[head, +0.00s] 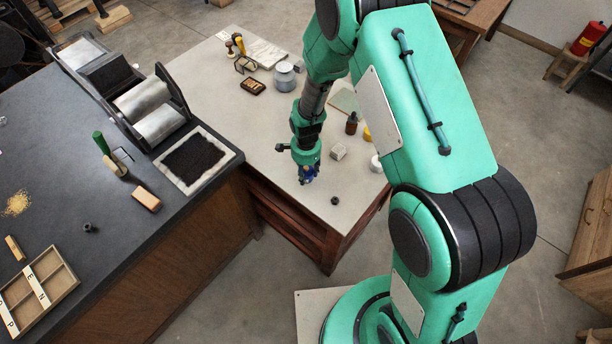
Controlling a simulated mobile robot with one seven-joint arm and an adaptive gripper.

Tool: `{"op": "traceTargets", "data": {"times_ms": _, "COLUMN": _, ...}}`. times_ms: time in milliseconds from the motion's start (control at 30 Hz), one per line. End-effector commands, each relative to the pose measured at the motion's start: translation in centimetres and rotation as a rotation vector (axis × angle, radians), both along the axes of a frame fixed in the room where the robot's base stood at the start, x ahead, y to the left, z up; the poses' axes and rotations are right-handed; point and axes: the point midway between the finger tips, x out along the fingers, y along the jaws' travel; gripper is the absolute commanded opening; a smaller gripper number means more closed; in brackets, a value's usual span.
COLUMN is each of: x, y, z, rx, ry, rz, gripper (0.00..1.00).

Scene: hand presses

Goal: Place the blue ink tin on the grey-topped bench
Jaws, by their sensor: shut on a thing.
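My gripper (306,168) is shut on the blue ink tin (307,175), of which only a small blue part shows below the fingers. Gripper and tin are over the near part of the light grey-topped bench (270,140). I cannot tell whether the tin touches the top or hangs just above it. My wrist and fingers hide much of the tin.
The dark-topped bench (60,150) at left carries a roller press (150,105) and an inked slab (195,160).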

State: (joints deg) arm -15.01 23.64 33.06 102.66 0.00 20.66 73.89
Motion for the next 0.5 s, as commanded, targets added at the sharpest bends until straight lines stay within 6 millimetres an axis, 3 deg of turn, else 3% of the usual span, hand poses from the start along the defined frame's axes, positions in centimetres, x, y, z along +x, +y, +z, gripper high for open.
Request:
{"op": "traceTargets", "data": {"times_ms": 200, "x": 0.0, "y": 0.0, "z": -2.1, "rx": -0.001, "ry": 0.001, "rz": 0.000, "gripper": 0.07}}
{"op": "traceTargets", "data": {"times_ms": 500, "x": 0.0, "y": 0.0, "z": -2.4, "rx": 0.001, "ry": -0.001, "rz": 0.000, "gripper": 0.07}}
